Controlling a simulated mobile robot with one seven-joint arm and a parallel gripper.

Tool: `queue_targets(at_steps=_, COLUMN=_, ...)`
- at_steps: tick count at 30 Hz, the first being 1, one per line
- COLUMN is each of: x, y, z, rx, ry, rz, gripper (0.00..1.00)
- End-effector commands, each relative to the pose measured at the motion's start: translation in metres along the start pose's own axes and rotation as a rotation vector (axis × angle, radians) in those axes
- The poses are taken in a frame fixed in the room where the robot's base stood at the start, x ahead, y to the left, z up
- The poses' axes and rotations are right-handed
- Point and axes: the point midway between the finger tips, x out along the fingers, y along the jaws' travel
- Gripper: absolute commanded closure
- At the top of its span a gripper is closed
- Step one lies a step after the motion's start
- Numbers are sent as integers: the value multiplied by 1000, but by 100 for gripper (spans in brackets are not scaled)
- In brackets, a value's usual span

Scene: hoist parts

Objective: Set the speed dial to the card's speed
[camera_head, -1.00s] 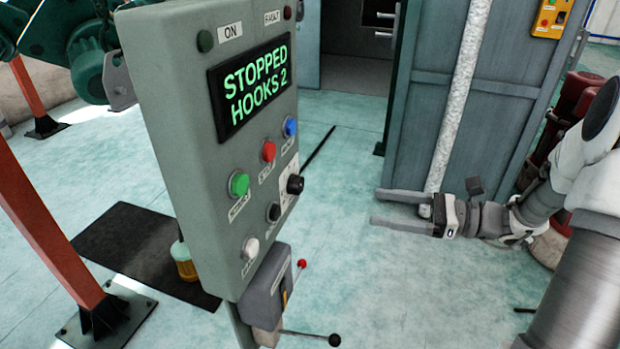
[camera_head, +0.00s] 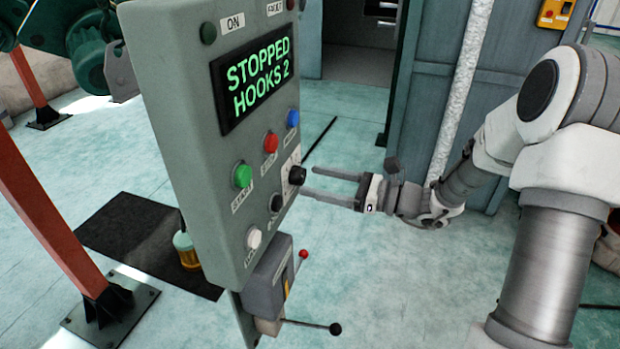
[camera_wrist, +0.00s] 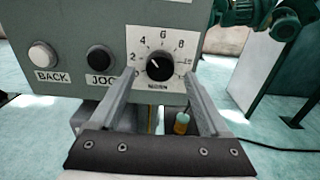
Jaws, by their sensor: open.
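The speed dial (camera_head: 297,175) is a black knob on the right part of the grey control panel (camera_head: 190,130). In the wrist view the dial (camera_wrist: 160,67) sits on a white plate with numbers around it, up to 10. Its pointer is too small to read surely. My gripper (camera_head: 310,182) is open and empty, its fingers pointing at the panel just short of the dial. In the wrist view its fingertips (camera_wrist: 159,73) lie left and right of the knob, apart from it. No speed card can be made out.
The panel display (camera_head: 256,82) reads STOPPED, HOOKS 2. Near the dial are the black jog button (camera_wrist: 101,59), white back button (camera_wrist: 42,54), green button (camera_head: 242,176) and red button (camera_head: 271,143). A black-knobbed lever (camera_head: 334,328) juts out below.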

Motion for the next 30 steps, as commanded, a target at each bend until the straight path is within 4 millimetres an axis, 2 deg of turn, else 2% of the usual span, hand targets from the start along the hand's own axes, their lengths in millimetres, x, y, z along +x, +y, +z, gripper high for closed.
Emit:
queue_targets(at_steps=1, x=8, y=0, z=0, rx=0, ry=0, rz=2, gripper=20)
queue_targets(at_steps=6, x=20, y=0, z=0, rx=0, ry=0, rz=0, gripper=20)
queue_targets(at_steps=15, x=22, y=0, z=0, rx=0, ry=0, rz=-1, gripper=20)
queue_targets(at_steps=17, x=22, y=0, z=0, rx=0, ry=0, rz=-1, gripper=30)
queue_targets(at_steps=28, x=22, y=0, z=0, rx=0, ry=0, rz=-1, gripper=96)
queue_targets(at_steps=30, x=22, y=0, z=0, rx=0, ry=0, rz=-1, gripper=100)
